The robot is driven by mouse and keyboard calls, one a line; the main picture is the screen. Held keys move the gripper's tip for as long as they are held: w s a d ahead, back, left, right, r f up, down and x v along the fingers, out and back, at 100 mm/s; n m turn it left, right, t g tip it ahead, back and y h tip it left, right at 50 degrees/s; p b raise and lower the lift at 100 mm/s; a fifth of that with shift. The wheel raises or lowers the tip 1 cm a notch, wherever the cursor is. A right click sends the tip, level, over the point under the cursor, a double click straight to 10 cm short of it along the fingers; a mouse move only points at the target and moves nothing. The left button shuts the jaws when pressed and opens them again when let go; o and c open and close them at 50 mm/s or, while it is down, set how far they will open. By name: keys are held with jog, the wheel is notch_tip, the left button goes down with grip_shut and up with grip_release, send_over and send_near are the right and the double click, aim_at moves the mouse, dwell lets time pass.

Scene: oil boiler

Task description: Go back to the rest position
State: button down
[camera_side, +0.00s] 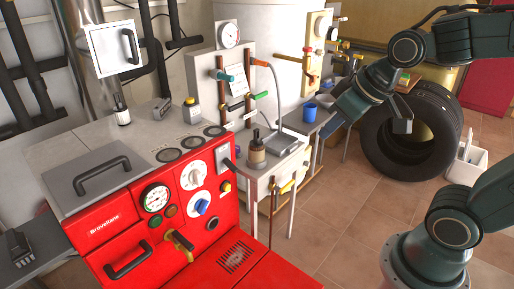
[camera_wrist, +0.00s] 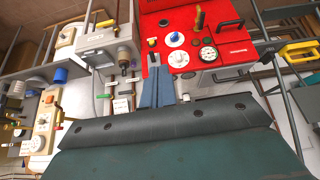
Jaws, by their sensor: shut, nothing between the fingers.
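In the side view my gripper (camera_side: 329,130) is at the end of the dark green arm, right of the white burner unit and clear of the red boiler (camera_side: 118,228). Its fingertips are small and partly blurred there. It touches nothing that I can make out.
The red boiler carries dials, knobs and handles. Tiled floor is open in front.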

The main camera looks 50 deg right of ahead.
jog(key=s, duration=0.8)
jog(key=shift+a+r+g, duration=0.25)
jog(key=shift+r+g, duration=0.05)
jog(key=shift+r, duration=0.1)
